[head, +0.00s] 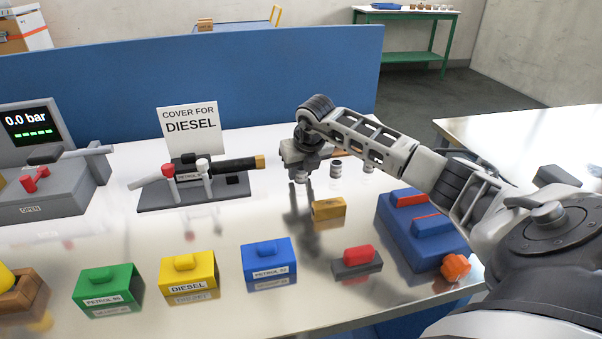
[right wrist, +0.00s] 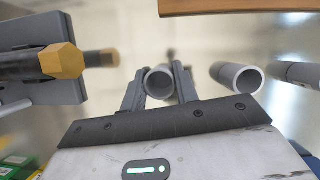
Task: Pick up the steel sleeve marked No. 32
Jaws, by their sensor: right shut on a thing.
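Several grey steel sleeves stand in a row at the back of the bright table. My right gripper (head: 300,172) reaches down at the left end of this row and is shut on the leftmost steel sleeve (right wrist: 160,83). In the right wrist view the two fingers lie on either side of its open round end. A second sleeve (head: 336,170) stands just to the right, and a third sleeve (head: 368,166) is partly behind my right arm. The markings are too small to read, so I cannot tell which is No. 32. My left gripper is out of view.
A nozzle with a black grip and gold tip (head: 235,165) lies on a grey stand left of my right gripper. A yellow-brown block (head: 329,209) sits in front. Green (head: 108,284), yellow (head: 188,271) and blue covers (head: 268,259) line the front. A blue box (head: 395,237) is at right.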

